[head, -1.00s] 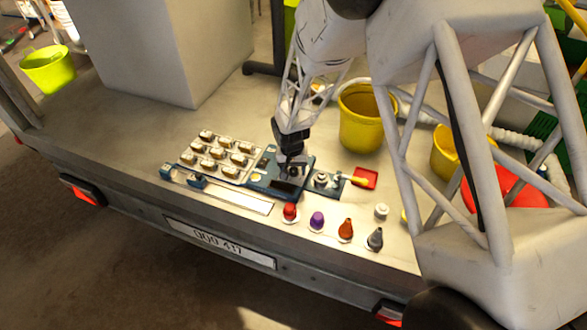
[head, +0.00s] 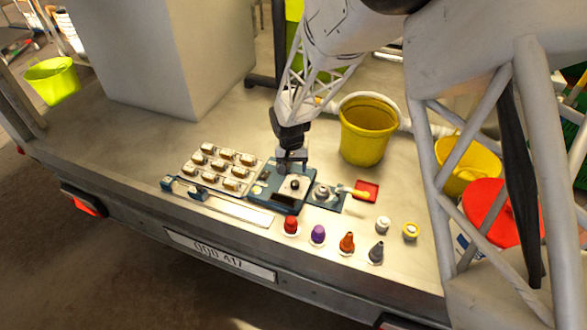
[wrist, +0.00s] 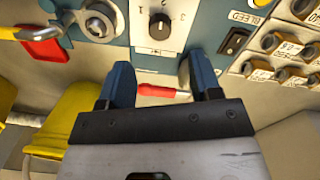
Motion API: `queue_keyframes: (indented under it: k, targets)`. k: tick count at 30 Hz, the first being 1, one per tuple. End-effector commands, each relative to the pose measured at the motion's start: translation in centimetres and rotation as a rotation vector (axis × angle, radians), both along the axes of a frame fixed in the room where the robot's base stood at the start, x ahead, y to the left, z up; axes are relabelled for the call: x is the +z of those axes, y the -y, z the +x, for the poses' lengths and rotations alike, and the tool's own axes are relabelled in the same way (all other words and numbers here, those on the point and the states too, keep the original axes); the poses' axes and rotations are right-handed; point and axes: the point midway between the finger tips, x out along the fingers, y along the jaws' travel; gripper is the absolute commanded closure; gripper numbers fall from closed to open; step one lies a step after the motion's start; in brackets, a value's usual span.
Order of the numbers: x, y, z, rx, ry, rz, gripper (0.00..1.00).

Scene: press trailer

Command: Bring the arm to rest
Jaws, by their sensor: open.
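My gripper (head: 292,160) hangs above the back edge of a blue control panel (head: 262,198) on the trailer deck. In the wrist view its two dark fingers (wrist: 160,80) are apart. The panel's black dial (head: 295,184) stands clear of the fingers in the head view. The wrist view shows the dial (wrist: 159,25) with the numbers 1, 2 and 3 around it, and a black switch (wrist: 234,41) marked BLEED to its right. A red bar (wrist: 163,91) shows between the fingers in the wrist view; I cannot tell whether it touches them.
A plate of several labelled switches (head: 214,174) lies left of the panel. A valve with a yellow lever (head: 352,192) and a red pad (head: 368,186) are on its right. A yellow bucket (head: 366,140) stands behind. Coloured knobs, including a purple one (head: 318,233), line the front.

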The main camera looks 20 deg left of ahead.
Motion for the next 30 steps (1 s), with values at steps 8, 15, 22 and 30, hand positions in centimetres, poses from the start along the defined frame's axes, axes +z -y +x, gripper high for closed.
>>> queue_keyframes:
  k: [8,15,22,30]
  targets:
    - [0.0,0.0,0.0,0.0,0.0,0.0,0.42]
    - [0.1,0.1,0.0,-0.001,0.001,0.0,0.42]
    - [2.3,2.1,0.3,-0.016,0.008,0.007,0.42]
    - [8.1,8.1,0.3,-0.054,0.029,0.024,0.42]
